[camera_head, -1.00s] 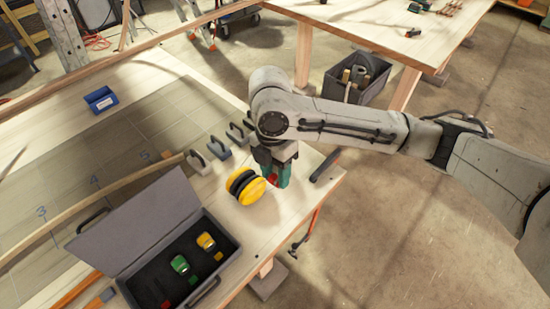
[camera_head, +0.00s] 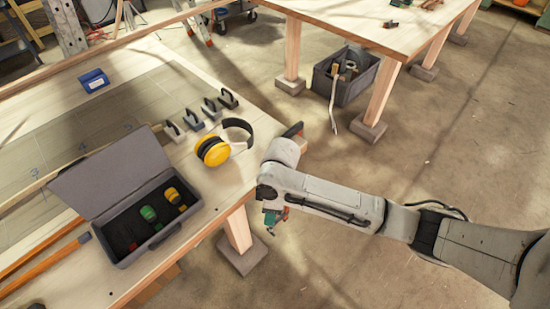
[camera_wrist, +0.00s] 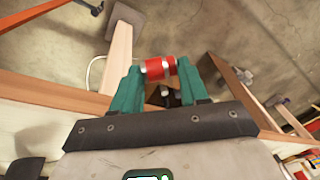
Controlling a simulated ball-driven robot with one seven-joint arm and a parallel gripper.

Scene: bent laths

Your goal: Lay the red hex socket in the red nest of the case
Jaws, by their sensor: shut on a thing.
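The red hex socket (camera_wrist: 159,67) is held between the teal fingertips of my gripper (camera_wrist: 159,72) in the wrist view. It lies crosswise, a red cylinder with a pale band. In the head view my gripper (camera_head: 271,222) hangs past the bench's right edge, over the floor, and the socket is hard to make out there. The open grey case (camera_head: 158,241) stands on the bench to the left, lid tilted back. Its dark tray holds a green socket (camera_head: 149,214) and a yellow socket (camera_head: 173,195). A small red mark (camera_head: 133,246) shows at its left end, its nest unclear.
Yellow earmuffs (camera_head: 212,151) lie on the bench between the case and my arm. A grey crate (camera_head: 345,82) is on the floor beneath another table.

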